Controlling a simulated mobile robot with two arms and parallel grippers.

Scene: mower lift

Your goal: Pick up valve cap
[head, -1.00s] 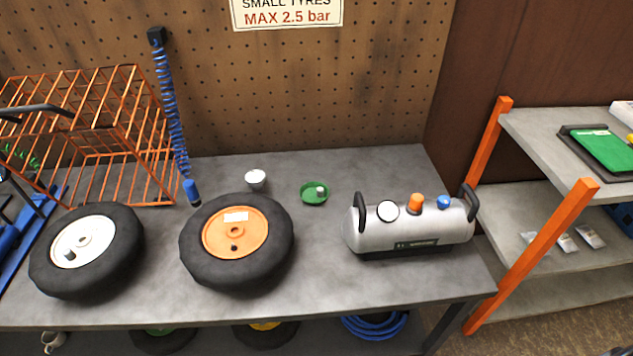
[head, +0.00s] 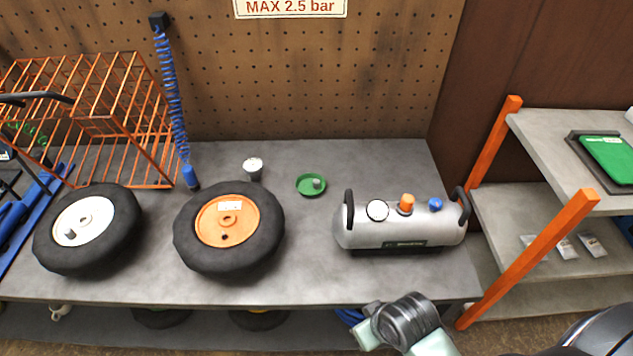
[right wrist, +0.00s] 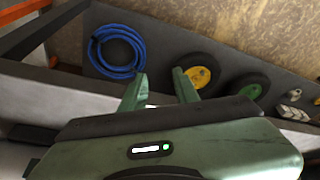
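A small grey cap-like piece (head: 317,183) sits in a shallow green dish (head: 303,190) on the workbench, behind and left of the silver air tank; I take it for the valve cap. Another small dark piece (head: 70,234) shows on the white-hubbed wheel (head: 84,220); I cannot tell whether it is a cap. Part of my right arm shows at the bottom of the head view, in front of the bench and well short of the dish. In the right wrist view my right gripper (right wrist: 160,85) is open and empty, its two green fingers apart. My left gripper is out of view.
An orange-hubbed wheel (head: 228,228), a white cup (head: 253,168) and the silver tank (head: 400,228) stand around the dish. An orange wire basket (head: 120,110) is at left, a shelf rack (head: 545,228) at right. A blue hose (right wrist: 92,52) lies below the bench.

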